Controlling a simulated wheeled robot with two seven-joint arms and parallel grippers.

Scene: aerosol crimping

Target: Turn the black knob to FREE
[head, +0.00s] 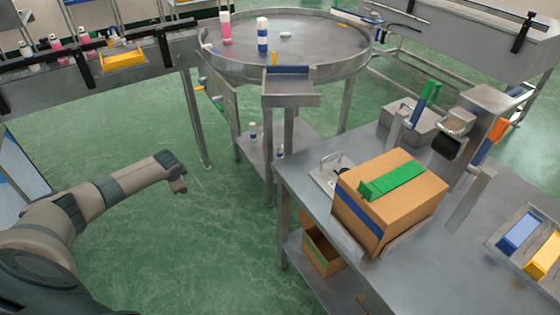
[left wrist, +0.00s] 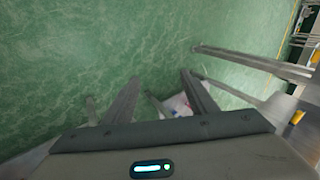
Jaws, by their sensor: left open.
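A small black part (head: 340,170), which may be the knob, shows on a metal plate (head: 323,178) with a handle at the table's left end; the cardboard box partly hides it. No FREE marking is readable. A larger black cylinder (head: 446,147) sits on the metal machine behind the box; I cannot tell if it turns. My left gripper (head: 179,182) hangs over the green floor, left of the table and well apart from both. In the left wrist view its two fingers (left wrist: 160,98) are spread with nothing held. My right gripper is not in view.
A round metal table (head: 300,50) with bottles stands behind, and a conveyor (head: 60,85) at back left. Open floor (head: 120,125) surrounds my left arm.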

